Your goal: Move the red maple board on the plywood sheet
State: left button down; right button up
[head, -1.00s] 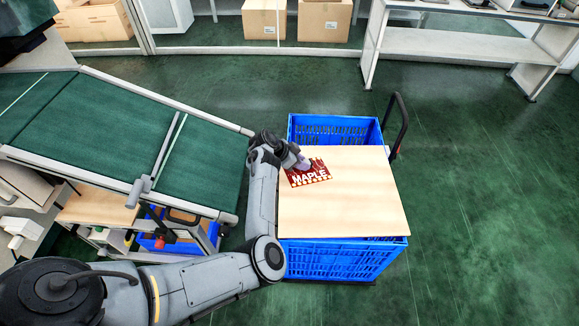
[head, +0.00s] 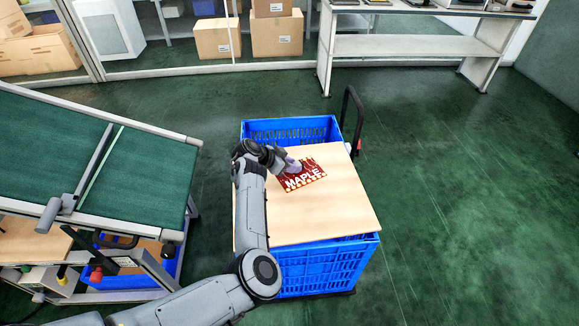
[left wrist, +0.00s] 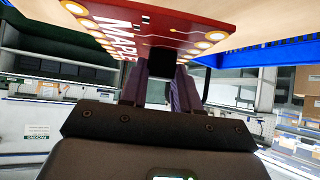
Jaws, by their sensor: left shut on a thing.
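The red maple board (head: 303,178), printed with white MAPLE lettering and edged with gold pads, is over the far part of the plywood sheet (head: 325,215). My left gripper (head: 291,166) is shut on the board at its left side. In the left wrist view the fingers (left wrist: 160,75) meet the edge of the board (left wrist: 140,22), with the pale plywood (left wrist: 250,12) behind it. I cannot tell whether the board touches the sheet or is slightly above it. My right gripper is not in view.
The plywood lies across a blue crate (head: 325,268) on a cart with a black handle (head: 352,115). A green-topped conveyor (head: 150,175) stands at the left. Cardboard boxes (head: 277,35) and a white shelf bench (head: 410,47) are at the back. The floor at right is clear.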

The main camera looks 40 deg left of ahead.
aim_at(290, 176)
pick_arm(q)
jog(key=shift+s+a, duration=0.15)
jog(key=shift+a, duration=0.05)
jog(key=shift+d+f, duration=0.1)
jog(key=shift+f, duration=0.45)
notch_tip(290, 176, down, 3)
jog(key=shift+f+b, duration=0.1)
jog(key=shift+b, duration=0.85)
jog(key=shift+f+b, duration=0.35)
jog(key=shift+f, duration=0.5)
jog(key=shift+f+b, duration=0.3)
jog(key=shift+f, duration=0.2)
jog(key=c, duration=0.7)
grip_release()
jog(key=shift+c, duration=0.2)
jog(key=shift+r, duration=0.1)
